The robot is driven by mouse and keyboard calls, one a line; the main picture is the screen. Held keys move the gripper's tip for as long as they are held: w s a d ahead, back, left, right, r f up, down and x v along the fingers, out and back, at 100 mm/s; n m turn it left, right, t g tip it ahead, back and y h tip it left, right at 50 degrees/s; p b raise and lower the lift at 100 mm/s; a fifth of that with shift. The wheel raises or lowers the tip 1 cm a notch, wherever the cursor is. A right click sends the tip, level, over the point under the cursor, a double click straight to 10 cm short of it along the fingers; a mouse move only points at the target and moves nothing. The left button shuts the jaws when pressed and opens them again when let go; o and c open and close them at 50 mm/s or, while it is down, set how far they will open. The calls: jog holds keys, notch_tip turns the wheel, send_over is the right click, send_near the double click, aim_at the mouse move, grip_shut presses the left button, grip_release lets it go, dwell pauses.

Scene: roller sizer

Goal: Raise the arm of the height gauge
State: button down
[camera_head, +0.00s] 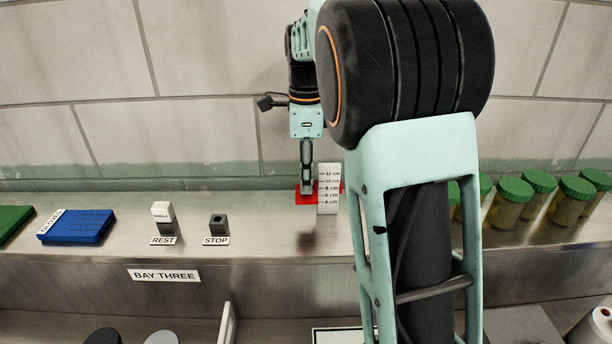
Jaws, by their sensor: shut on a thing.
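The height gauge shows as a white upright scale (328,190) with centimetre marks, standing on the steel ledge. My own arm covers the area right of the gauge.
A white-topped block (162,212) stands at the REST label and a dark block (218,225) at STOP. A blue GLOVES box (76,227) lies at left. Several green-lidded jars (511,203) stand at right. The tiled wall is close behind. The ledge between STOP and the gauge is clear.

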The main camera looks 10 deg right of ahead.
notch_tip(320, 180, up, 5)
jog(key=p, duration=0.4)
jog(key=shift+r, duration=0.15)
jog(key=shift+w, duration=0.1)
jog(key=c, duration=1.6)
grip_release()
jog(key=shift+o, duration=0.4)
notch_tip(320, 180, up, 12)
jog(key=shift+d, duration=0.1)
